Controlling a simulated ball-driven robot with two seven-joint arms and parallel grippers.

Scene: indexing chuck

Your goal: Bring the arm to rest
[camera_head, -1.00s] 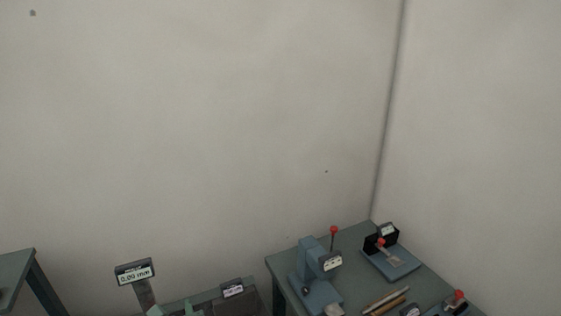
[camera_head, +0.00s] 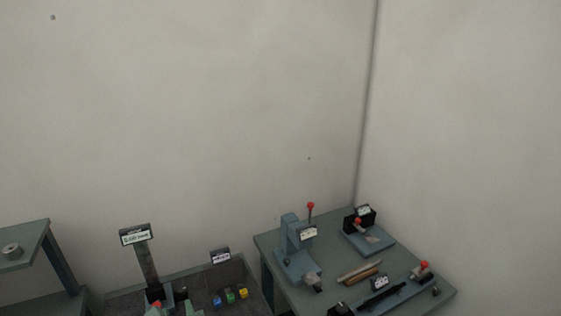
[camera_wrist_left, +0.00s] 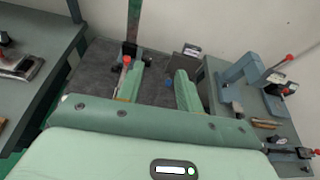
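My left gripper (camera_head: 176,312) shows at the bottom edge of the head view, with only its green fingertips in frame. In the left wrist view its two green fingers (camera_wrist_left: 158,90) are spread apart with nothing between them. A red-knobbed lever (camera_wrist_left: 126,61) stands just beyond the left finger, at the foot of a tall column (camera_wrist_left: 133,25); I cannot tell whether they touch. The column (camera_head: 148,265) carries a small display (camera_head: 136,235) in the head view. My right gripper is in neither view.
A bench (camera_head: 333,233) at the right holds a blue press (camera_head: 292,255), a lever fixture (camera_head: 368,240) and rods (camera_head: 360,271). Small coloured blocks (camera_head: 230,296) lie on a dark surface (camera_head: 125,301). Another table (camera_head: 35,243) is at the left. Walls close the back and right.

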